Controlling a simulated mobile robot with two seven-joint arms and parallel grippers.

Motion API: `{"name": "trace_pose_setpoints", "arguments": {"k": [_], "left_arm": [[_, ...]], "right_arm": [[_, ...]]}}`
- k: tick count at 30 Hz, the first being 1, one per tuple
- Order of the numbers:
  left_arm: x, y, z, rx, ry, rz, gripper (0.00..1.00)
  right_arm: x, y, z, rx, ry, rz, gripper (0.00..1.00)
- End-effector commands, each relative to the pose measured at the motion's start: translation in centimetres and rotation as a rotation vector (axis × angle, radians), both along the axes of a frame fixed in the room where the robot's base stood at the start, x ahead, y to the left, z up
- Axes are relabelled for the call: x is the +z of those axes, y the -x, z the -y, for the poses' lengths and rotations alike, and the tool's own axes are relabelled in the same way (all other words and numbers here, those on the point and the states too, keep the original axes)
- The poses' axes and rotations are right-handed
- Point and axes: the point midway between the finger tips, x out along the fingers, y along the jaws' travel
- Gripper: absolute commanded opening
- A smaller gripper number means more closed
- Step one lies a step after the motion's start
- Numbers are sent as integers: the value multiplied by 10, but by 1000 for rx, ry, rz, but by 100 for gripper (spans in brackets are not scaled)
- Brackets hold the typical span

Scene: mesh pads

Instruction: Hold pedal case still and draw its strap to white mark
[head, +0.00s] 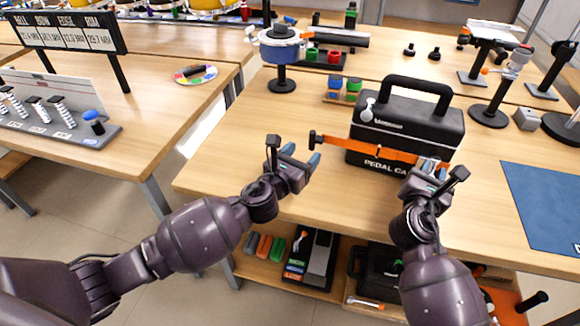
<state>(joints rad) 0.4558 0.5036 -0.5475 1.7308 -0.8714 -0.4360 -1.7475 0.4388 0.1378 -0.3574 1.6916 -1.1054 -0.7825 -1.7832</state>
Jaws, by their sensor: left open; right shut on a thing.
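The pedal case (400,122) is a black box with a top handle, upright on the wooden bench. Its orange strap (385,151) runs across the front, above white lettering. The strap's free tail sticks out past the case's left side and ends in a black bar (314,141). My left gripper (305,160) is open and empty, just below and left of that bar, apart from it. My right gripper (432,168) is shut at the case's front right, where the strap also passes; the exact part gripped is hidden. I cannot clearly pick out the white mark.
A blue mat (548,202) lies to the right of the case. A round blue-rimmed stand (281,56) and small coloured blocks (343,88) stand behind left. Stands (490,115) crowd the right back. Bench surface left of the case is clear. Items fill the shelf below.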

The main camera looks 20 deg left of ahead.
Motion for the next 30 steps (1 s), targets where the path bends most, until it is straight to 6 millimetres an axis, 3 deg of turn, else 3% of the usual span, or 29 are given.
{"name": "trace_pose_setpoints", "arguments": {"k": [3, 9, 25, 26, 30], "left_arm": [[-3, 22, -6, 0, -1, -3, 63], [-2, 46, -13, 1, 0, -3, 63], [-2, 53, -15, 1, -1, -2, 63], [-2, 53, -15, 1, -1, -2, 63], [-1, 53, -15, 1, 0, -1, 63]], "right_arm": [[-8, 1, 1, -2, 1, -13, 0], [-8, 1, 1, -2, 1, -13, 0], [-7, 1, 1, -2, 1, -12, 0], [-4, 0, 0, 0, -2, -5, 29], [-3, 0, 0, 0, -2, -4, 51]]}}
